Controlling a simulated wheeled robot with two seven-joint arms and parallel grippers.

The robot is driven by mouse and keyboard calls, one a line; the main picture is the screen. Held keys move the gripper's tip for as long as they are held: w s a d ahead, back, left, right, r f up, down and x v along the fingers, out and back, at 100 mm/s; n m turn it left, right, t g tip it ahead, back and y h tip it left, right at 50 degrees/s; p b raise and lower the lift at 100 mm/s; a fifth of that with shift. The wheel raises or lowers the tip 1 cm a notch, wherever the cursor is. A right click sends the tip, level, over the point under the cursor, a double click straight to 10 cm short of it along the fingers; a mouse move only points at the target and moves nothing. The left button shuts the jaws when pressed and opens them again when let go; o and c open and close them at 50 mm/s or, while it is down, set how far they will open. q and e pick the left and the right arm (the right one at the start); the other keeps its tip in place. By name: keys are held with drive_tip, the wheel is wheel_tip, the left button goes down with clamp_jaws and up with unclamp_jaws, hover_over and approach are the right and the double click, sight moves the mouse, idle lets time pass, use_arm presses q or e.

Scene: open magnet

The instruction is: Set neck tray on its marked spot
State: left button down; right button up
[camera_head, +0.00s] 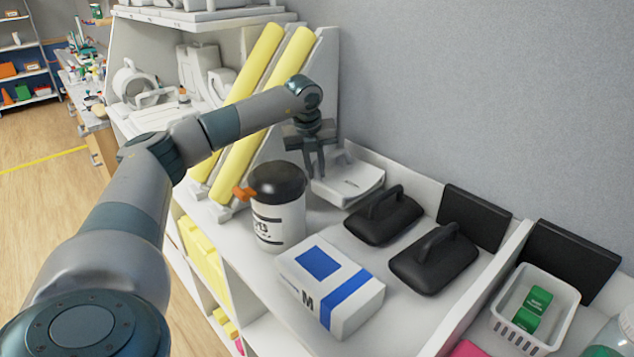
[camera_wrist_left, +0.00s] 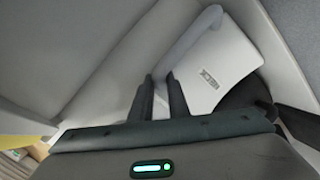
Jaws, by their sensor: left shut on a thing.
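The neck tray (camera_head: 352,182) is a pale, shallow piece with a dark label; it sits at the back of the white shelf top, near the grey wall. In the left wrist view the tray (camera_wrist_left: 222,68) shows its label and a raised grey bar along one side. My left gripper (camera_head: 317,172) points down at the tray's left end. In the left wrist view its fingers (camera_wrist_left: 161,82) are shut on the tray at that bar. I cannot tell whether the tray touches the shelf. No marked spot can be made out. My right gripper is out of view.
A black-lidded white canister (camera_head: 278,215) stands just in front of the tray. Two black handled pads (camera_head: 385,217) lie to its right, and a white-and-blue box (camera_head: 330,287) in front. Yellow slanted rolls (camera_head: 245,125) stand behind my arm. A white basket (camera_head: 530,310) is at lower right.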

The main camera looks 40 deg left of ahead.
use_arm(q)
wheel_tip(320, 180, up, 5)
drive_tip(key=shift+r+b, duration=0.1)
drive_tip(key=shift+b, duration=0.6)
drive_tip(key=shift+r, duration=0.5)
